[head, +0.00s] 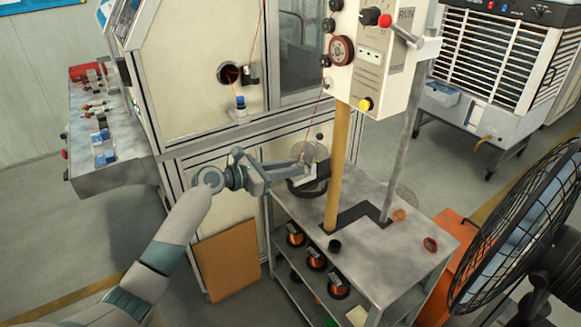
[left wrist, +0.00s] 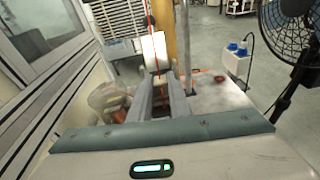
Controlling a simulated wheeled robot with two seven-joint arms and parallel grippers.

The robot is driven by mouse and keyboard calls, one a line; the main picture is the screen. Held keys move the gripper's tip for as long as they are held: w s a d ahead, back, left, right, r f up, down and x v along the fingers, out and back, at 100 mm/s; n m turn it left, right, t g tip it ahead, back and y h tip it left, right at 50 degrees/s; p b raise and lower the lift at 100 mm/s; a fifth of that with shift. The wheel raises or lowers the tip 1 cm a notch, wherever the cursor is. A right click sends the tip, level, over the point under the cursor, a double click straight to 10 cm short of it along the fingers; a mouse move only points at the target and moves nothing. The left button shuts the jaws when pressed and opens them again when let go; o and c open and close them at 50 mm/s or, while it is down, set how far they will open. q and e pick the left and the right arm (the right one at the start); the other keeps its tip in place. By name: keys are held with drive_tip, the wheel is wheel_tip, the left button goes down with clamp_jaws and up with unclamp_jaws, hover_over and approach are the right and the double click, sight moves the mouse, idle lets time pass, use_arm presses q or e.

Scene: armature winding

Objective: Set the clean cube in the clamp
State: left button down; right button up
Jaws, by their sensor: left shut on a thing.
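My left gripper (head: 308,172) reaches in from the left over the back of the grey cart. It is shut on a pale block, which I take to be the cube. In the left wrist view the pale block (left wrist: 153,52) stands up between the fingertips of the gripper (left wrist: 157,82). In the head view the gripper and a grey round part behind it make the block hard to pick out. I cannot tell which part is the clamp. My right gripper is not in view.
The grey cart (head: 385,255) carries a yellow post (head: 337,165) and a control box (head: 372,50) just right of the gripper. A thin red wire runs down close to the gripper. Copper spools (head: 316,258) sit below. A black fan (head: 520,225) stands at right.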

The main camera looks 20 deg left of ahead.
use_arm(q)
drive_tip(key=c, duration=1.6)
unclamp_jaws()
drive_tip(key=shift+o, duration=0.2)
drive_tip(key=shift+s+a, duration=0.1)
drive_tip(key=b+v, duration=0.4)
drive_tip(key=v, duration=1.3)
drive_tip(key=shift+s+r, duration=0.1)
drive_tip(key=shift+r, duration=0.05)
